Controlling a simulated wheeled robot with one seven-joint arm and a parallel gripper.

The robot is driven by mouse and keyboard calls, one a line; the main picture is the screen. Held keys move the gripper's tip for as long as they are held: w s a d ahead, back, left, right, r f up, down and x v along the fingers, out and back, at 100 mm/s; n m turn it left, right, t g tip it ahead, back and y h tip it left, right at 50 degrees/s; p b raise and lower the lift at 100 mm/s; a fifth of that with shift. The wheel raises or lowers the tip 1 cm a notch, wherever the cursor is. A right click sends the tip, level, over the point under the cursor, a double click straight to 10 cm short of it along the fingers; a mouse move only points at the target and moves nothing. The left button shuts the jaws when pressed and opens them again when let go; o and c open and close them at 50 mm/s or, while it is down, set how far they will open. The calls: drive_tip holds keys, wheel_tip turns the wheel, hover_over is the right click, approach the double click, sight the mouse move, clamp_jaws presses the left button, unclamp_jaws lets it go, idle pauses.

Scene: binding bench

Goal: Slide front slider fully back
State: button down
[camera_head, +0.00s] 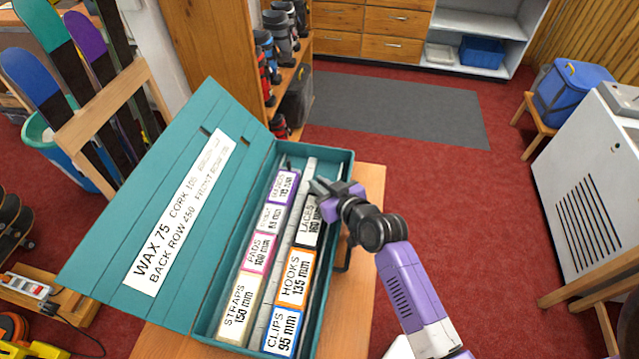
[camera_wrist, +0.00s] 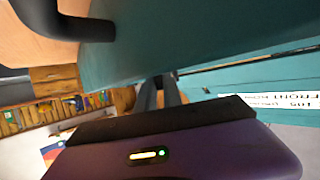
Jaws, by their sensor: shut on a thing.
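The open teal box (camera_head: 341,163) holds two rows of labelled blocks along its length. The right-hand row has the clips block (camera_head: 283,331), the hooks block (camera_head: 296,276) and the laces block (camera_head: 310,221). My gripper (camera_head: 319,187) is at the far end of this row, just beyond the laces block. It is shut on what appears to be the front slider, which the fingers and hand mostly hide. In the wrist view the dark fingers (camera_wrist: 160,92) reach down beside the teal box wall (camera_wrist: 200,40), and what they hold is not clear.
The left row holds the straps block (camera_head: 237,309), the pads block (camera_head: 258,253) and smaller blocks beyond. A grey divider (camera_head: 290,250) runs between the rows. The open lid (camera_head: 190,200) leans left with a white label. A dark handle (camera_head: 347,256) is on the box's right side.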

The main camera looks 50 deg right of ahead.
idle(0.7)
drive_tip(key=w+d+b, duration=0.1)
drive_tip(key=d, duration=0.1)
drive_tip(key=w+d+b, duration=0.1)
drive_tip(key=d, duration=0.1)
drive_tip(key=w+d+b, duration=0.1)
drive_tip(key=d+b, duration=0.1)
drive_tip(key=shift+w+f, duration=0.1)
drive_tip(key=shift+w, duration=0.15)
drive_tip(key=shift+w+d, duration=0.15)
drive_tip(key=shift+d, duration=0.2)
drive_tip(key=c, duration=1.5)
unclamp_jaws()
drive_tip(key=shift+a, duration=0.1)
drive_tip(key=v, duration=0.8)
drive_tip(key=shift+b, duration=0.45)
